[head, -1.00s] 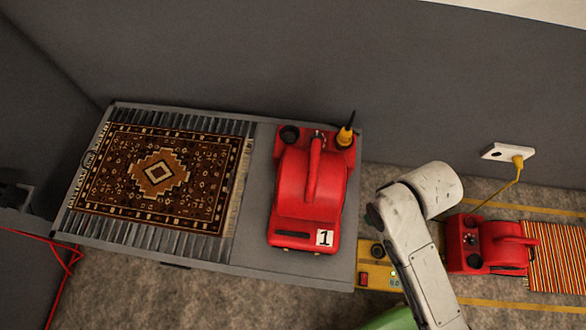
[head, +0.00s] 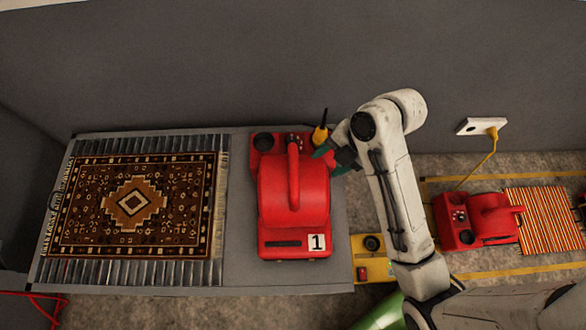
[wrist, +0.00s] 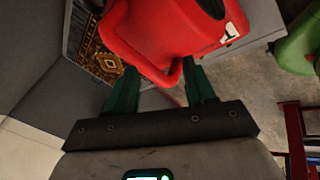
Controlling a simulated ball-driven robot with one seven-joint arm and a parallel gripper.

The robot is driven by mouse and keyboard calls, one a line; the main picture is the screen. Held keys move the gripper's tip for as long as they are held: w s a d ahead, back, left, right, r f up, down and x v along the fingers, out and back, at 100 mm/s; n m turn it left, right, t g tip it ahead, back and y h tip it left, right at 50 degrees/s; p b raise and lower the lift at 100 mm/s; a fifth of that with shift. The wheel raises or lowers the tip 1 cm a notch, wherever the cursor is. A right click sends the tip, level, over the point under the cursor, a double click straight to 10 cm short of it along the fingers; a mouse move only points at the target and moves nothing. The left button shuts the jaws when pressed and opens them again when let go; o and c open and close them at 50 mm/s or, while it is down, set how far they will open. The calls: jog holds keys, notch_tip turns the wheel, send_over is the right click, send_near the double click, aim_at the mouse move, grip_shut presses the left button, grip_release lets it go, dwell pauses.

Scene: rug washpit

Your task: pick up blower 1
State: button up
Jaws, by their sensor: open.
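Blower 1 (head: 310,205), red with a white "1" label at its front, stands on the right part of the grey table (head: 230,275). Its raised handle (head: 293,175) runs along the top. My gripper (head: 328,160) is open at the blower's right rear, beside the yellow plug, with its teal fingers pointing toward the blower. In the wrist view the blower (wrist: 160,30) fills the top, and the end of a red handle loop shows between the spread fingers of my gripper (wrist: 160,82). I cannot tell how deep it sits between them. Nothing is held.
A patterned rug (head: 135,205) lies on the table's left part. The yellow plug (head: 320,135) stands up at the blower's rear. A second red blower (head: 475,220) is on the floor at right, by a striped rug (head: 548,220). A wall socket (head: 480,127) is behind it.

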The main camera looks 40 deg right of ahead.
aim_at(294, 157)
jog(key=w+n, duration=0.1)
jog(key=n, duration=0.1)
jog(key=w+a+f+n, duration=0.1)
jog(key=w+n, duration=0.1)
jog(key=w+a+f+n+y, duration=0.1)
jog(key=w+n, duration=0.1)
jog(key=n, duration=0.1)
jog(key=shift+f+t+b, duration=0.2)
jog(key=shift+t+b, duration=0.2)
jog(key=shift+w+a+r+x, duration=0.1)
jog(key=shift+x, duration=0.85)
jog(key=shift+w+a+r+x, duration=0.1)
jog(key=shift+x, duration=0.9)
jog(key=shift+w+a+r+x, duration=0.1)
jog(key=shift+x, duration=0.85)
grip_shut()
jog(key=shift+d, duration=0.1)
jog(key=shift+w+r, duration=0.2)
jog(key=shift+r, duration=0.05)
